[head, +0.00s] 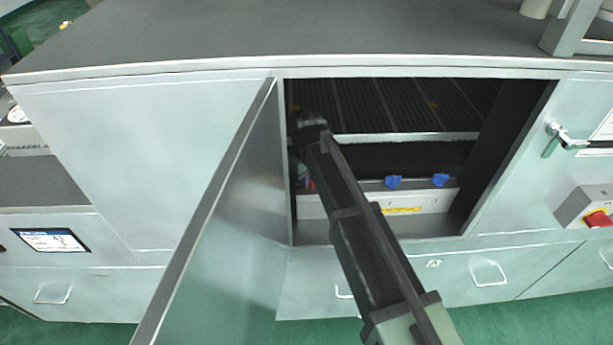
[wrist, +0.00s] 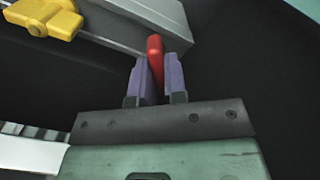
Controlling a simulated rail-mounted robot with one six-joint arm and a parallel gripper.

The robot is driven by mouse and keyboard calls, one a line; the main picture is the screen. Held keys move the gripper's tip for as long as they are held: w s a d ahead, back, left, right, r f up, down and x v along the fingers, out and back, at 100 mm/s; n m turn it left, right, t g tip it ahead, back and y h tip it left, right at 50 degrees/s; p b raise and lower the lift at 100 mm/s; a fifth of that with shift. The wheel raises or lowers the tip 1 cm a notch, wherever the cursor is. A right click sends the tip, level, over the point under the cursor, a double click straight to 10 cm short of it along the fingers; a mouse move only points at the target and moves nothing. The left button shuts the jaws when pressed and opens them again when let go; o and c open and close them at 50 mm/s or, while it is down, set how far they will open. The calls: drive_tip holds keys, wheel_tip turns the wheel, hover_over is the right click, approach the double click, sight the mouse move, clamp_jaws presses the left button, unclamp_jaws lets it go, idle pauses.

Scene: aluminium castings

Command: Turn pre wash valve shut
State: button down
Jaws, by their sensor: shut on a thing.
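In the wrist view my gripper (wrist: 156,77) has its two purple-grey fingers shut on an upright red lever (wrist: 155,47), beside a grey metal beam (wrist: 125,30). The lever's upper end shows above the fingers; its lower part is hidden between them. I cannot read a label showing whether this is the pre wash valve. In the head view my arm reaches through the open cabinet door, and my gripper (head: 306,183) is small and partly hidden at the left inside the opening.
A yellow valve handle (wrist: 45,17) sits on the beam to the left in the wrist view. Two blue handles (head: 393,182) (head: 440,180) stand right of my arm. The open door (head: 225,220) and cabinet wall (head: 507,150) bound the opening.

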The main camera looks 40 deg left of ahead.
drive_tip(key=m, duration=0.3)
drive_tip(key=shift+m, duration=2.2)
drive_tip(key=c, duration=1.2)
unclamp_jaws()
drive_tip(key=shift+o, duration=0.2)
drive_tip(key=shift+r, duration=0.1)
wheel_tip(320, 180, up, 11)
drive_tip(key=p, duration=1.1)
drive_tip(key=shift+f, duration=0.2)
